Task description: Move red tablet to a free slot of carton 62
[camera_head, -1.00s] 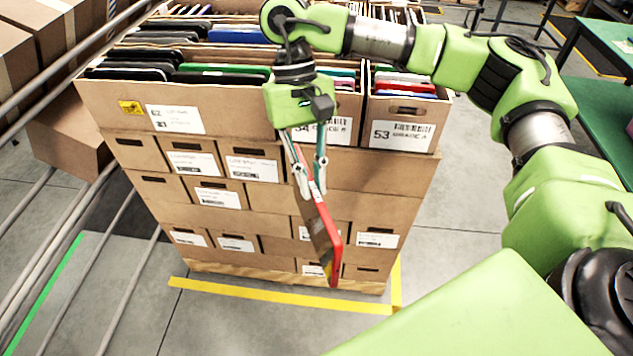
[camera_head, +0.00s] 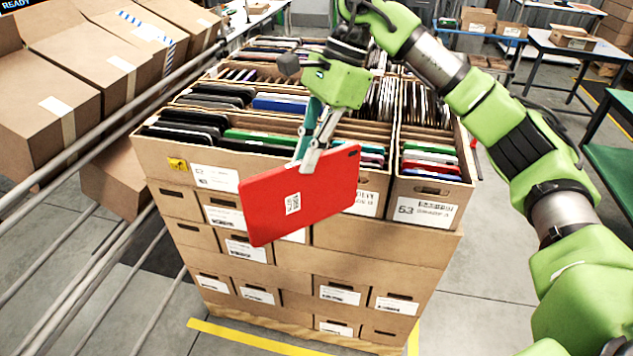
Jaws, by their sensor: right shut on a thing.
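My right gripper (camera_head: 312,148) is shut on the red tablet (camera_head: 300,195) by its upper edge. The tablet hangs tilted, its broad red face with a small white label towards me, in front of the stacked cartons. Carton 62 (camera_head: 158,160) is the front left carton of the top layer, with a yellow sticker and a white label. The number on its label is too small to read now but reads 62 in the earlier frame. Dark tablets and a green one (camera_head: 262,138) stand tilted in it. The red tablet hides part of its front. My left gripper is not in view.
Carton 53 (camera_head: 428,196) stands at the front right with red, white and green tablets. Another carton between them is partly hidden by the tablet. More filled cartons lie behind. Metal rails and brown boxes (camera_head: 50,100) are on the left.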

